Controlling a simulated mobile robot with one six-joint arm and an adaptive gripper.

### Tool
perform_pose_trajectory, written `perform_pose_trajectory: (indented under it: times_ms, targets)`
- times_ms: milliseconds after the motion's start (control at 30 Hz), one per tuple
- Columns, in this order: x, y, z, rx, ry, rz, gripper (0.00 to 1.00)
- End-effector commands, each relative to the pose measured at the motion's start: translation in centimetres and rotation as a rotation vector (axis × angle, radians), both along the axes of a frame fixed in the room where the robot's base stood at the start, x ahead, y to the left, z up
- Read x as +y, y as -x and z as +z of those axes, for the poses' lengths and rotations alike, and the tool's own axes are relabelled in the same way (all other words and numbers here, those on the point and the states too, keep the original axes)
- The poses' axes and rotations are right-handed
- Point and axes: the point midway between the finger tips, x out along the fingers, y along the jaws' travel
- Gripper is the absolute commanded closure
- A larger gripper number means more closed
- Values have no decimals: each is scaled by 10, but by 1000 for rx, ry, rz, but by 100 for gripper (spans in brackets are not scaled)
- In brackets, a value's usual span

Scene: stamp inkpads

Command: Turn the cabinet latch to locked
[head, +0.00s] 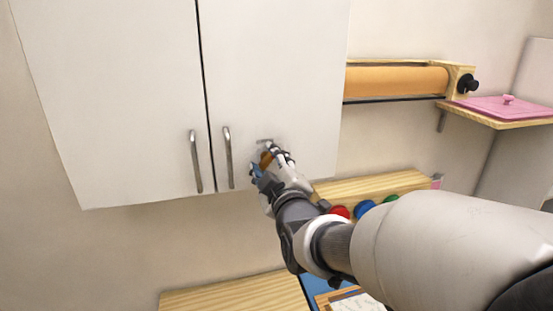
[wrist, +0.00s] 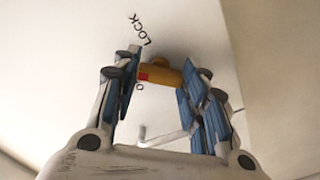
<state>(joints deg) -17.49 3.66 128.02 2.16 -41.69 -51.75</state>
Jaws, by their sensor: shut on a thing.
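The cabinet latch (wrist: 160,73) is an orange knob with a red mark at its left end, on the white right cabinet door (head: 275,75). It lies roughly sideways in the wrist view. The word LOCK (wrist: 138,29) is printed above its left side; below is a letter O, the rest of that label hidden. In the head view a bit of the orange latch (head: 266,159) shows beside my fingers. My gripper (wrist: 158,80) has its blue-padded fingers on either side of the latch and is shut on it.
Two metal bar handles (head: 229,157) (head: 195,161) stand left of the latch. Below right is a wooden shelf (head: 365,187) with red, blue and green round items.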

Motion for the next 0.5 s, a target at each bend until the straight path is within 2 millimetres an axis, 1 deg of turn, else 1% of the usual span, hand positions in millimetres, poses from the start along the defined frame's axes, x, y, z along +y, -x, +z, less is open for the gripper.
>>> perform_pose_trajectory:
  times_ms: [100,267,500]
  targets:
    - [0,0,0,0,0,0,84]
    - [0,0,0,2,-10,-1,84]
    - [0,0,-3,23,-93,0,84]
